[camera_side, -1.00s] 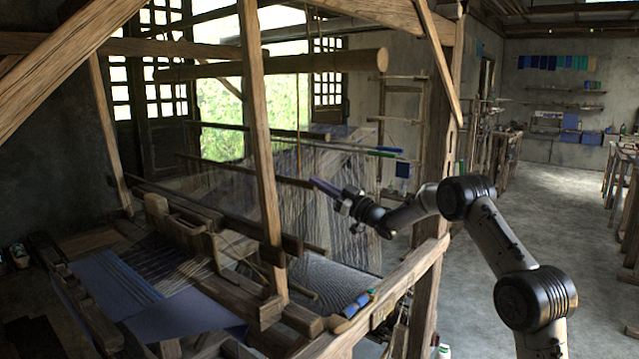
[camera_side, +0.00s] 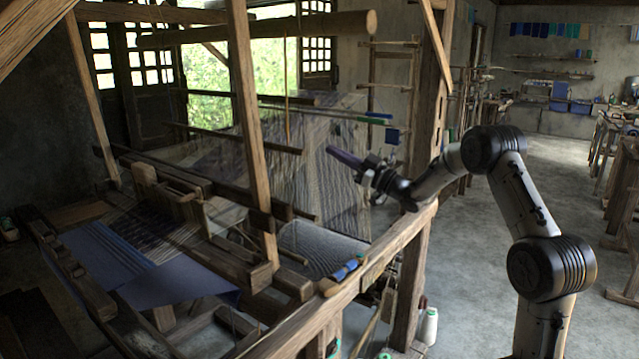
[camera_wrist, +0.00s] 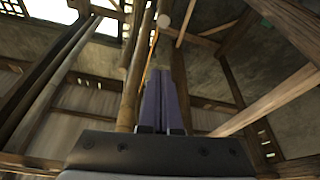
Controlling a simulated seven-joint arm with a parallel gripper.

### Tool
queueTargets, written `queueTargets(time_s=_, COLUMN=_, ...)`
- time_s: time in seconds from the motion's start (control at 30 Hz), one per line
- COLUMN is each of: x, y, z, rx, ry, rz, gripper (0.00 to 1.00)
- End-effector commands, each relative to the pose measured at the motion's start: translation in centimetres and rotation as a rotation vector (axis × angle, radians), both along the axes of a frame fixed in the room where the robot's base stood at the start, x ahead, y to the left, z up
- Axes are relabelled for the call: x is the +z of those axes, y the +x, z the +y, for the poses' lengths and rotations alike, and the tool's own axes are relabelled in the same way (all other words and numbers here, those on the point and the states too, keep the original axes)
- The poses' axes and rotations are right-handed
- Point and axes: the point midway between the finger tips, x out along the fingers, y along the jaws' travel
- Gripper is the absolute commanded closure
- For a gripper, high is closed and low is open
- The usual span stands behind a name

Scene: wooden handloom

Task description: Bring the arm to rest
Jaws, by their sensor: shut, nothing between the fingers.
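My gripper (camera_side: 346,158) is raised in the air in front of the loom's warp threads, its long purple-grey fingers pointing left and slightly up. The fingers lie together with nothing between them. They also show side by side in the wrist view (camera_wrist: 163,100), against the roof beams and wall. The wooden handloom (camera_side: 258,150) fills the left and middle of the side view. Its threads (camera_side: 310,190) spread behind my gripper, and blue cloth (camera_side: 150,270) lies at its front. I cannot tell the gap between gripper and threads.
A loom rail (camera_side: 335,310) runs below my arm, with small blue items (camera_side: 345,272) on it. A post (camera_side: 430,120) stands behind my arm. A white spool (camera_side: 429,326) is on the lower right. Open floor (camera_side: 470,240) lies to the right.

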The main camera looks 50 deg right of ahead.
Motion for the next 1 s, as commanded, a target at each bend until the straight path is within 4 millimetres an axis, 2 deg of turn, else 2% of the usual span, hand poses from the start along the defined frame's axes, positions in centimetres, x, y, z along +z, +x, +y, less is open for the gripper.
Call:
queueTargets(time_s=0.17, x=0.0, y=0.1, z=0.3, rx=0.006, ry=-0.001, rz=-0.001, gripper=1.0)
queueTargets(time_s=0.27, x=1.3, y=0.6, z=2.3, rx=0.039, ry=-0.016, rz=-0.018, gripper=1.0)
queueTargets(time_s=0.37, x=4.8, y=0.7, z=5.8, rx=0.09, ry=-0.054, rz=-0.066, gripper=1.0)
queueTargets(time_s=0.47, x=9.5, y=-0.2, z=10.7, rx=0.146, ry=-0.084, rz=-0.128, gripper=1.0)
queueTargets(time_s=0.5, x=11.5, y=-0.8, z=12.9, rx=0.156, ry=-0.088, rz=-0.143, gripper=1.0)
queueTargets(time_s=0.6, x=15.7, y=-2.9, z=17.7, rx=0.132, ry=-0.081, rz=-0.131, gripper=1.0)
queueTargets(time_s=0.7, x=17.3, y=-5.4, z=20.5, rx=0.073, ry=-0.049, rz=-0.062, gripper=1.0)
queueTargets(time_s=0.77, x=17.4, y=-7.0, z=21.5, rx=0.036, ry=-0.026, rz=-0.008, gripper=1.0)
queueTargets(time_s=0.87, x=16.4, y=-9.8, z=22.6, rx=-0.019, ry=0.016, rz=0.099, gripper=1.0)
queueTargets(time_s=1.0, x=13.0, y=-13.9, z=23.5, rx=-0.077, ry=0.077, rz=0.283, gripper=1.0)
